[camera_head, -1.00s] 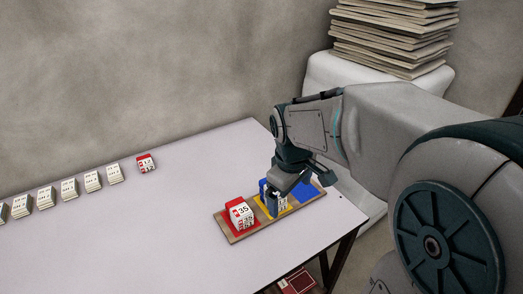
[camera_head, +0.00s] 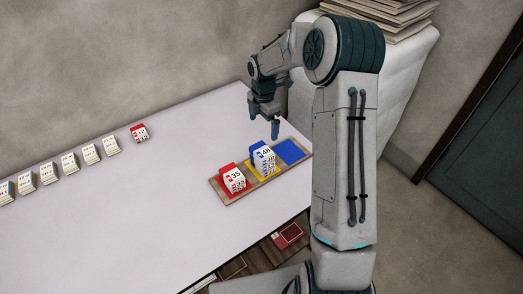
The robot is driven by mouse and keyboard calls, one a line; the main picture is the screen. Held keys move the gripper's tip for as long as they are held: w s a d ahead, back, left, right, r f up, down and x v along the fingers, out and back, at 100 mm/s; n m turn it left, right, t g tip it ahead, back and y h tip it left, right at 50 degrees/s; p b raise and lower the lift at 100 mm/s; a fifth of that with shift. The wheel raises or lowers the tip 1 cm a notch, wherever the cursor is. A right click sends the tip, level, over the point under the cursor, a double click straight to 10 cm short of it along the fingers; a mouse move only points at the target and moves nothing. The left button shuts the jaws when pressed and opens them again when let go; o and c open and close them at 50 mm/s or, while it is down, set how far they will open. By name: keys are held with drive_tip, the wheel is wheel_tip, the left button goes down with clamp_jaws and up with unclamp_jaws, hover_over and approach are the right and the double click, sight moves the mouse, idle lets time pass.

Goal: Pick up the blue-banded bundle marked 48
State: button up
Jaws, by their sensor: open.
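The blue-banded bundle marked 48 (camera_head: 263,159) stands on the yellow section of a wooden tray (camera_head: 218,187) near the table's right end. A red-banded bundle marked 35 (camera_head: 233,179) stands on the tray's red section, just left of it. The tray's blue section (camera_head: 290,151) at the right is bare. My gripper (camera_head: 263,139) is open with its fingers pointing down. It appears above and behind the blue-banded bundle, apart from it, and holds nothing.
A red-banded bundle (camera_head: 139,133) and a row of several pale bundles (camera_head: 69,163) lie along the table's wall side. The middle of the white table (camera_head: 130,220) is clear. A stack of boards (camera_head: 405,8) sits on a white cabinet behind my arm.

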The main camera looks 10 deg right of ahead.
hover_over(261, 149)
drive_tip(key=f, duration=0.6)
drive_tip(key=shift+w+d+f+p, duration=0.15)
drive_tip(key=shift+d+p, duration=0.2)
drive_tip(key=f, duration=0.1)
drive_tip(key=f+p, duration=0.1)
drive_tip(key=f, duration=0.2)
drive_tip(key=shift+s+a+p, duration=0.3)
drive_tip(key=shift+f, duration=0.6)
drive_tip(key=c, duration=0.9)
